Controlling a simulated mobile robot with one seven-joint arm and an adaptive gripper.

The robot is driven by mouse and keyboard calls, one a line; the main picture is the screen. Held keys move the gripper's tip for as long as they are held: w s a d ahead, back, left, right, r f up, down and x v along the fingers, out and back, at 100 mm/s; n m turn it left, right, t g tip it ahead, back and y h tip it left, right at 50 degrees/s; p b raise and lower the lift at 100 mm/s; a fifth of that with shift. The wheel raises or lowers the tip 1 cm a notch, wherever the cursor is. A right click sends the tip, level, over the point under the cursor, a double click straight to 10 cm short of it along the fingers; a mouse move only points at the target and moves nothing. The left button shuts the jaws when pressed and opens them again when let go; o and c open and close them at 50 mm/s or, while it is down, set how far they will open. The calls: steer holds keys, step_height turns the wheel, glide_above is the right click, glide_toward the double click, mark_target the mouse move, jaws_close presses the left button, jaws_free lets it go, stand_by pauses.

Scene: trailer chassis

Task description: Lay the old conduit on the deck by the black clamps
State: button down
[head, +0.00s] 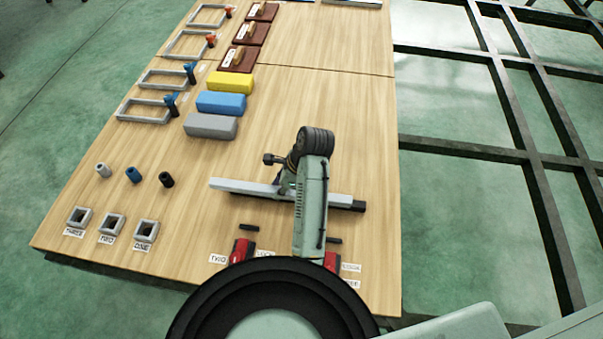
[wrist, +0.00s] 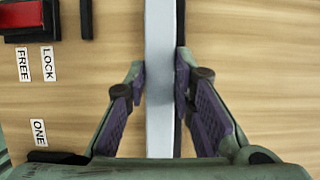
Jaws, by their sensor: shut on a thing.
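The conduit (head: 240,187) is a long, straight, pale grey bar. It lies crosswise low over the wooden deck, and I cannot tell whether it touches the wood. My gripper (head: 287,182) is shut on it near its middle, partly hidden by my arm in the head view. In the wrist view the conduit (wrist: 160,100) runs up and down between the fingers (wrist: 160,82). A thin black strip (wrist: 180,55) runs along its right side. Small black bars (head: 249,227) (head: 334,241), perhaps the black clamps, lie on the near side beside red blocks (head: 242,250).
LOCK, FREE and ONE labels (wrist: 39,132) mark the near clamp area. Grey, blue and yellow blocks (head: 211,126), small cylinders (head: 133,174) and square sockets (head: 112,225) stand to the left. The deck's right middle is clear. Open dark chassis beams (head: 460,152) lie beyond its right edge.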

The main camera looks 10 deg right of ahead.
steer(key=w+d, duration=0.6)
steer(key=w+d+f, duration=0.1)
steer(key=w+d, duration=0.2)
steer(key=shift+f+p, duration=0.45)
steer(key=shift+f, duration=1.35)
steer(key=shift+f, duration=0.1)
steer(key=c, duration=1.4)
jaws_free()
steer(key=shift+o, duration=0.2)
steer(key=p+v, duration=0.1)
steer(key=v, duration=1.1)
steer(key=shift+p, duration=0.3)
